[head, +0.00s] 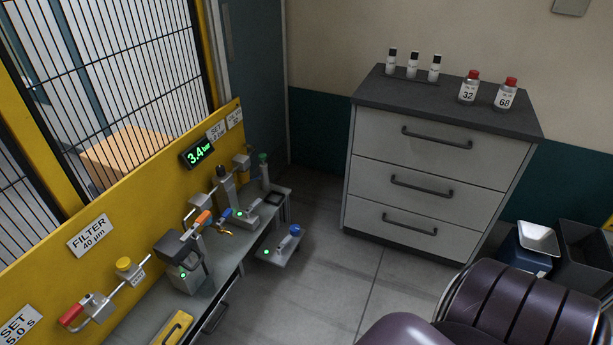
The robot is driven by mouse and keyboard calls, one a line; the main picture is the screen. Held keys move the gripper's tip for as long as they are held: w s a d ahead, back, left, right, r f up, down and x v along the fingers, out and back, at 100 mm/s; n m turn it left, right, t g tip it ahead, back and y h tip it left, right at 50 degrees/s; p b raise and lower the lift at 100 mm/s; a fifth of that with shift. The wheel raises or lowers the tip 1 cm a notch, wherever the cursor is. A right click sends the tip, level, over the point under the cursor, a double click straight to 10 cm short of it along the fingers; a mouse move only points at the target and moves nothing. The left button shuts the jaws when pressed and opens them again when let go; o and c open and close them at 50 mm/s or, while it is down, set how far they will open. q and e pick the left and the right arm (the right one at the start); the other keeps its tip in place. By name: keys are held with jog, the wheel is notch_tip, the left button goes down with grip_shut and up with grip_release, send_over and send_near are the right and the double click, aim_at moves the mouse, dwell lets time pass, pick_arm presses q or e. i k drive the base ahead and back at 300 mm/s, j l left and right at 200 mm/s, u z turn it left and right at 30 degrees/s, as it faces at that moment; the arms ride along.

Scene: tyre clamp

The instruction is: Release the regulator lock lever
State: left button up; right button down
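A yellow panel (130,222) at left carries a row of air fittings. A grey unit with a dark top (181,262) and a green light stands on the shelf below it. An orange-tipped lever (202,219) and a blue-tipped lever (225,215) show just right of it. A red-handled lever (72,315) sits at the lower left, beside a yellow knob (124,264). A green display (197,154) reads 3.4 bar. I cannot tell for certain which lever is the regulator lock. Neither gripper is in view.
A grey shelf (232,262) runs below the panel, with a blue-knobbed unit (288,242) at its right edge. A drawer cabinet (435,165) holds bottles, including red-capped ones (469,88). Dark bins (585,258) stand at right.

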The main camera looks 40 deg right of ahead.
aim_at(258, 202)
jog(key=z, duration=0.95)
jog(key=i+l+u, duration=0.1)
jog(key=i+l, duration=1.9)
jog(key=l, duration=0.15)
